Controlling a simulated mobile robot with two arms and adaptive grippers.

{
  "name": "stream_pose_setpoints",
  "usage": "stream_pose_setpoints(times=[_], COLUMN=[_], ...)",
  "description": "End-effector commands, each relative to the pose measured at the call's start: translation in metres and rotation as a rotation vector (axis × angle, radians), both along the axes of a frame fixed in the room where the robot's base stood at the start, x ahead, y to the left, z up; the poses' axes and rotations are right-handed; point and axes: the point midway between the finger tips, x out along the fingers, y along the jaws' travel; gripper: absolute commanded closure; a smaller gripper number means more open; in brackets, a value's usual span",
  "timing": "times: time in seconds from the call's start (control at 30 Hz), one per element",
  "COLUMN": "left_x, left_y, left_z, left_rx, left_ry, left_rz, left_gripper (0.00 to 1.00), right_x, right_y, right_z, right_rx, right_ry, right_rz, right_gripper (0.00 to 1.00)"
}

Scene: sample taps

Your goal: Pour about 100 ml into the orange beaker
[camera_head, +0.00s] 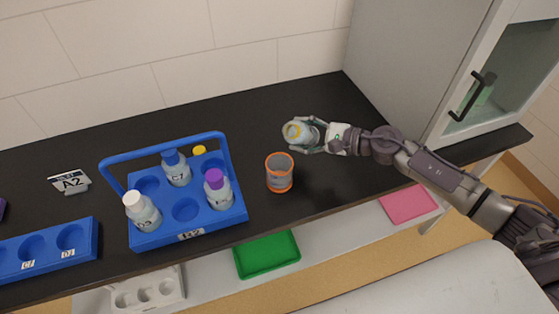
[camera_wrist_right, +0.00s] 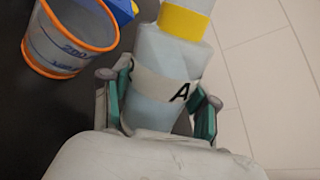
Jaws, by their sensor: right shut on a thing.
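The orange-rimmed beaker (camera_head: 280,174) stands upright on the black counter, to the right of the blue carrier. In the right wrist view the beaker (camera_wrist_right: 68,42) is at the upper left, with markings on its side. My right gripper (camera_head: 311,136) is shut on a bottle (camera_head: 298,132) with a yellow top and holds it behind and to the right of the beaker, apart from it. In the right wrist view the bottle (camera_wrist_right: 166,72) sits between the fingers, with a label showing "A" and the yellow band at its far end. My left gripper is not in view.
A blue rack (camera_head: 45,262) and an A2 sign (camera_head: 69,181) are at the left. A cabinet (camera_head: 405,70) stands at the right. Green (camera_head: 267,254) and pink (camera_head: 409,205) trays lie lower down.

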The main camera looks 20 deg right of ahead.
Motion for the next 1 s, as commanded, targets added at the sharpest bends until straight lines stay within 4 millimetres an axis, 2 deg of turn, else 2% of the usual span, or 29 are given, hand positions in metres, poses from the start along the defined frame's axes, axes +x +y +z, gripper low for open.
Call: stream_pose_setpoints(times=[1.0], left_x=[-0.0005], left_y=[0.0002], left_z=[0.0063], left_rx=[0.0], left_ry=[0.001], left_rz=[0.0], left_gripper=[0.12], right_x=[0.0015], right_y=[-0.0022], right_z=[-0.0065], right_rx=[-0.07], right_ry=[-0.045], right_rz=[-0.001], right_gripper=[0.86])
